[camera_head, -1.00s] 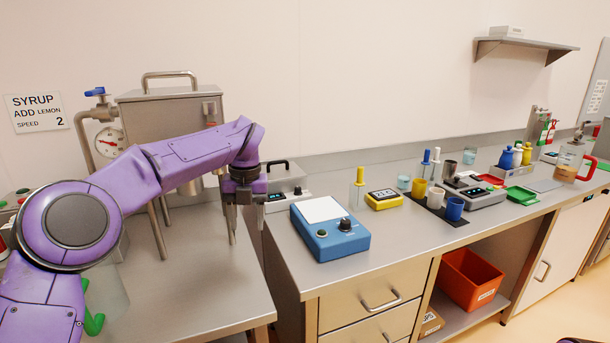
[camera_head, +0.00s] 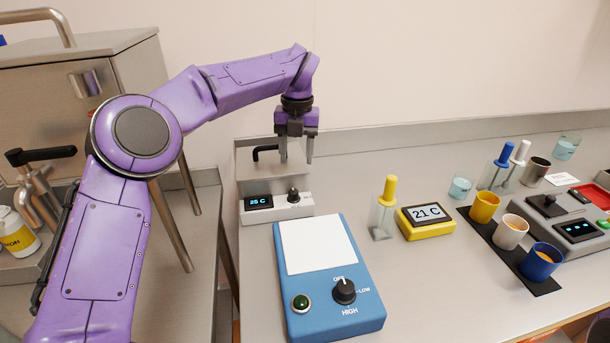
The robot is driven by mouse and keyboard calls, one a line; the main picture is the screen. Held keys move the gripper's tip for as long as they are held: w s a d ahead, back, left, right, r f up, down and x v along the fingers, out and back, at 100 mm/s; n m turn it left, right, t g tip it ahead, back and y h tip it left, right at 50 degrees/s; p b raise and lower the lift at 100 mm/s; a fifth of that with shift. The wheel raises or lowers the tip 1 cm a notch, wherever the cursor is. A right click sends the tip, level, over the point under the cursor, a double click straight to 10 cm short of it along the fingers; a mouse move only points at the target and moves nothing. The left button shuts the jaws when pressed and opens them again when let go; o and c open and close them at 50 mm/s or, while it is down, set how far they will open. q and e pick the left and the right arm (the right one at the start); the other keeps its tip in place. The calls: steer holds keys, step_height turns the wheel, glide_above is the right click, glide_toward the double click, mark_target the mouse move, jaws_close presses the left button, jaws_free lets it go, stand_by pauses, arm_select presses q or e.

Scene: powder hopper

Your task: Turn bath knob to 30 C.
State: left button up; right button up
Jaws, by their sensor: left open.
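The bath (camera_head: 277,213) is a steel and white box at the back of the bench, with a small display (camera_head: 258,202) that reads about 25 C. Its black knob (camera_head: 293,195) sits on the front panel, right of the display. My left gripper (camera_head: 296,158) is open and empty, pointing down above and behind the knob, apart from it. Its fingers hang over the back part of the bath. My right gripper is not in view.
A blue device (camera_head: 322,268) with a white top and an OFF/LOW/HIGH knob stands in front of the bath. A yellow thermometer box (camera_head: 427,222) reading 21 C and a yellow-topped dropper (camera_head: 385,205) stand to the right. A black bath handle (camera_head: 263,153) rises near the gripper.

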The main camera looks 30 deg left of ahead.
arm_select(q)
glide_above(294, 191)
steer(key=f, duration=0.4)
steer(key=shift+s+f, duration=0.3)
steer(key=f, duration=0.3)
steer(key=w+f, duration=0.1)
steer(key=f, duration=0.1)
steer(key=shift+s+r, duration=0.1)
steer(key=shift+s, duration=0.2)
steer(key=shift+w, duration=0.1)
jaws_close()
steer(key=shift+r+m+p, duration=0.1)
steer(key=shift+m+p, duration=0.5)
steer(key=shift+p, duration=0.2)
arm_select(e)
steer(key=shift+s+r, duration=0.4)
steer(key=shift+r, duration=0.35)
